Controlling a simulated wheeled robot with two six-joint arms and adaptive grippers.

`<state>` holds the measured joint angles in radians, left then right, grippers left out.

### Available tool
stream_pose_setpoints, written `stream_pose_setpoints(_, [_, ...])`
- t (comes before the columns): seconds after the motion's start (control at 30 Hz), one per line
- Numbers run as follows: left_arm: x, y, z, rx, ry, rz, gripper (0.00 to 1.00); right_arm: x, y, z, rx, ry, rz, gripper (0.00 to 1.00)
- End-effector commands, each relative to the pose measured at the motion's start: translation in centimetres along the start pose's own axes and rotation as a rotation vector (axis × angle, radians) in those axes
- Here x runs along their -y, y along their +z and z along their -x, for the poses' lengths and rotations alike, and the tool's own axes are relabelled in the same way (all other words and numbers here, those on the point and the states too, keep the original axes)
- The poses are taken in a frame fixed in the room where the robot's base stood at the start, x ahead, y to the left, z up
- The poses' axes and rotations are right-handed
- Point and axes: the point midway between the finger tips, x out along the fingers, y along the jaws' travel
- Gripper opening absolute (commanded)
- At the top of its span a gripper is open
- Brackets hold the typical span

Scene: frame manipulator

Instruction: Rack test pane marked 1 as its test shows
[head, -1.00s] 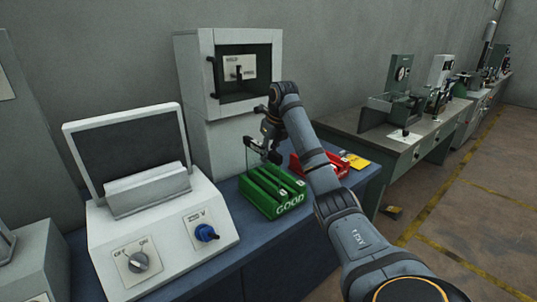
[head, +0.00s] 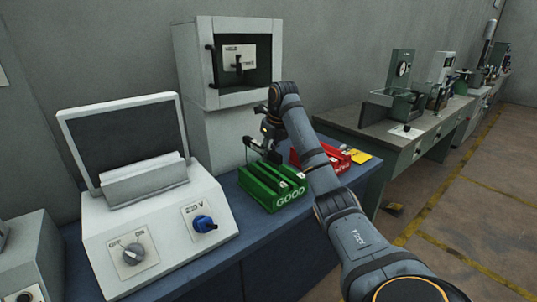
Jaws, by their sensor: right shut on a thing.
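A green rack marked GOOD (head: 288,197) stands on the blue bench, with long slots in its top. A red rack (head: 335,158) stands behind it to the right, partly hidden by my right arm. My right gripper (head: 262,150) is over the back left part of the green rack, shut on a thin, see-through pane. The pane is hard to make out; only a thin dark edge shows, close to the rack top. I cannot tell whether it is inside a slot, and its mark cannot be read. My left gripper is not in view.
A white tester (head: 90,240) with a dark screen, a grey OFF/ON knob (head: 133,254) and a blue knob (head: 204,223) stands at left. A white cabinet (head: 190,70) with a dark window stands behind the racks. A yellow card (head: 360,156) lies at the right bench end.

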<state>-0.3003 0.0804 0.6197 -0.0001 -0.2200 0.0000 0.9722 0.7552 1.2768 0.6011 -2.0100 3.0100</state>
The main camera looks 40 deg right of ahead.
Motion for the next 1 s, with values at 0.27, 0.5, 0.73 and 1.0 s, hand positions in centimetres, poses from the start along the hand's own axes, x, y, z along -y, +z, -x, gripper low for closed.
stream_pose_setpoints(0.27, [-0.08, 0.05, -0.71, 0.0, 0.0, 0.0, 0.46, 0.0, -0.17, -0.62, 0.002, 0.0, 0.0, 0.0])
stream_pose_setpoints(0.5, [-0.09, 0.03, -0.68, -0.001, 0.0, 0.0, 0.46, 0.0, -0.17, -0.61, 0.002, 0.0, 0.0, 0.0])
stream_pose_setpoints(0.73, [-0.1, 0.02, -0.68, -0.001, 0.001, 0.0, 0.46, 0.0, -0.18, -0.63, 0.001, 0.0, 0.0, 0.46])
stream_pose_setpoints(1.0, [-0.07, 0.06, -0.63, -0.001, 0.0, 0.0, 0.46, 0.0, -0.22, -0.66, -0.002, 0.0, 0.0, 0.46])
